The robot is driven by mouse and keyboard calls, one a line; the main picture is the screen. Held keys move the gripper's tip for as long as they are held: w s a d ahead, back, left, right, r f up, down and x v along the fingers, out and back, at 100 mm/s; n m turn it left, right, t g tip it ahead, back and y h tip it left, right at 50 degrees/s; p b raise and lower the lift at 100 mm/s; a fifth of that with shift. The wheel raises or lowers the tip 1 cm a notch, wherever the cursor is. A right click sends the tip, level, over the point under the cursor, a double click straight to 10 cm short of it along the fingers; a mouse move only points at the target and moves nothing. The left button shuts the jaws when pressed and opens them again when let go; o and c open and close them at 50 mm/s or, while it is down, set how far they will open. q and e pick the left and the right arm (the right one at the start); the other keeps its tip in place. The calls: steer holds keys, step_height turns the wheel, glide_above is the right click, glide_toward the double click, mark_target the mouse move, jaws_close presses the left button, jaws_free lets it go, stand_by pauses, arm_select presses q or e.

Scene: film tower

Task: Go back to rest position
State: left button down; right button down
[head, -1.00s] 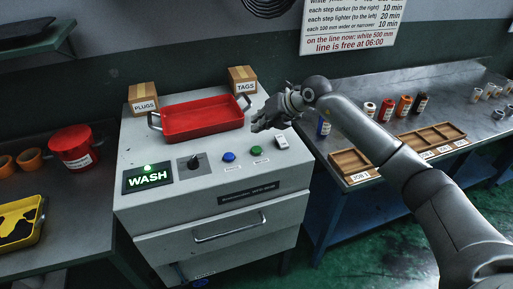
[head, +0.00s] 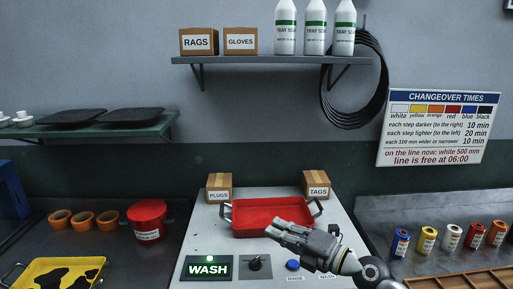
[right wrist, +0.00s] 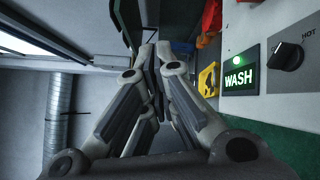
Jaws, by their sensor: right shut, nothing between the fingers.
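My right gripper (head: 274,230) is in front of the red tray (head: 262,213) on the grey wash machine (head: 345,262). It points left, above the machine's front panel, and hides part of the tray's lower right edge and some of the panel. In the right wrist view its fingers (right wrist: 157,60) are closed together with nothing between them. The lit green WASH sign (head: 208,267) and the black knob (head: 254,263) lie to the left of the gripper in the head view. My left gripper is in neither view.
Boxes marked PLUGS (head: 219,187) and TAGS (head: 316,185) stand behind the tray. The left bench holds a red pot (head: 147,220) and a yellow tray (head: 62,270). Several small cans stand on the right bench (head: 400,208). A wall shelf (head: 270,60) is above.

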steer(key=s+d+m+t+h, duration=0.4)
steer(key=d+m+t+h, duration=0.55)
steer(key=m, duration=0.85)
steer(key=s+d+f+m+g+h, duration=0.4)
steer(key=s+f+m, duration=0.1)
steer(key=f, duration=0.3)
steer(key=s+d+f+m+g+h, duration=0.3)
steer(key=s+d+f+m, duration=0.15)
steer(key=f, duration=0.25)
steer(key=s+a+f+m+g+y, duration=0.15)
steer(key=s+f+g, duration=0.4)
steer(key=s, duration=0.65)
steer(key=s+a+f+m+g+y, duration=0.1)
steer(key=s+a+f+g, duration=0.1)
steer(key=s+f+g, duration=0.65)
steer(key=s+f+t, duration=0.1)
steer(key=s+f, duration=0.1)
steer(key=f, duration=1)
steer(key=s+f+t, duration=0.1)
steer(key=s+f, duration=0.2)
steer(key=f, duration=1)
steer(key=s+d+f, duration=0.3)
steer(key=s+f, duration=1.1)
steer(key=s, duration=0.2)
steer(key=shift+d+f+n+g, duration=0.15)
steer(key=shift+f+n+g, duration=0.25)
steer(key=shift+g, duration=0.05)
